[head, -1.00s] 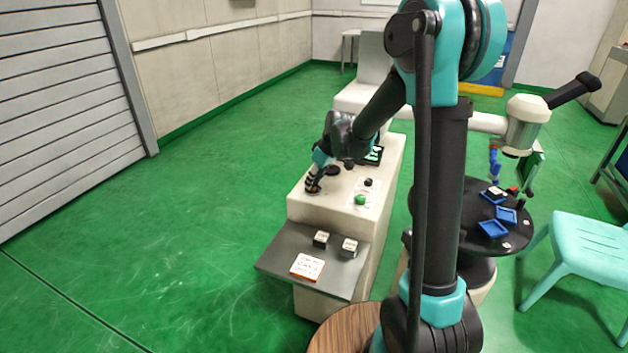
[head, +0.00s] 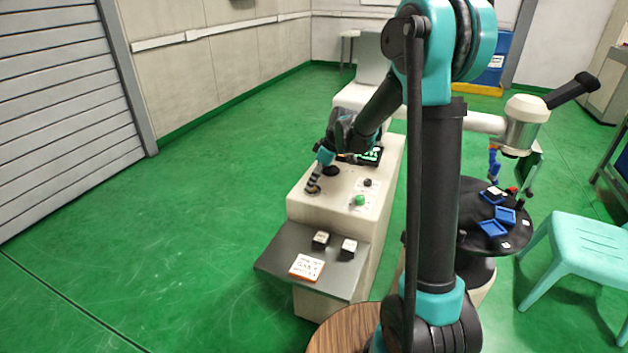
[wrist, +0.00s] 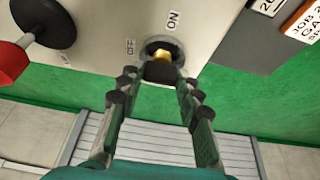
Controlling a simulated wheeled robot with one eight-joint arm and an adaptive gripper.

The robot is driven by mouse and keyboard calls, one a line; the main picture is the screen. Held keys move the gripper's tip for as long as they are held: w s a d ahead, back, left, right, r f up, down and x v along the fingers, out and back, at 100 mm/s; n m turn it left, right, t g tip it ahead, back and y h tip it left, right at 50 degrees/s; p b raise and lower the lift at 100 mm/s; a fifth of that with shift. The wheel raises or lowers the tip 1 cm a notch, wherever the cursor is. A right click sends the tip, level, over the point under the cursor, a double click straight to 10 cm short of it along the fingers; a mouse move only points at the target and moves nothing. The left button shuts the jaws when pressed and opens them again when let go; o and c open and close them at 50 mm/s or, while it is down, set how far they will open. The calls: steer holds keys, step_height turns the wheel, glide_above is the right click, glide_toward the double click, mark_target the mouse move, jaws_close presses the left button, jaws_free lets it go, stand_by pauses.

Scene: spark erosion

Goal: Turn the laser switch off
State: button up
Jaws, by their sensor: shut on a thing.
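The laser switch (wrist: 162,54) is a brass-coloured part in a dark round socket on the console face, with ON and OFF printed beside it in the wrist view. A dark block at its near end sits between my fingertips. My gripper (wrist: 161,76) is shut on the switch. In the head view my gripper (head: 313,187) reaches down to the left front of the white console top (head: 310,207); the switch itself is too small and covered to make out there. I cannot tell which label the switch points to.
A red knob (wrist: 10,62) on a black mount stands left of the switch in the wrist view. A green button (head: 359,200), a black knob (head: 367,183) and a lit screen (head: 371,155) share the console. A grey shelf (head: 285,260) juts out in front.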

steer(key=o, duration=1.2)
steer(key=shift+c, duration=0.2)
steer(key=shift+r, duration=0.1)
steer(key=v, duration=1.1)
steer(key=shift+d+r, duration=0.2)
steer(key=shift+r, duration=0.15)
steer(key=shift+s, duration=0.1)
steer(key=s+d+f+m+t+h, duration=0.1)
steer(key=s+d+f+m, duration=0.3)
steer(key=s, duration=0.5)
steer(key=s+d+f+m+h, duration=0.1)
steer(key=s+d+f+m, duration=0.4)
steer(key=s, duration=0.3)
steer(key=s+d+f+m+t+h, duration=0.1)
steer(key=s+d+f+m, duration=0.3)
steer(key=s, duration=0.5)
steer(key=shift+s+d+f+m+t+h, duration=0.35)
steer(key=shift+d+h, duration=0.25)
steer(key=shift+d, duration=0.5)
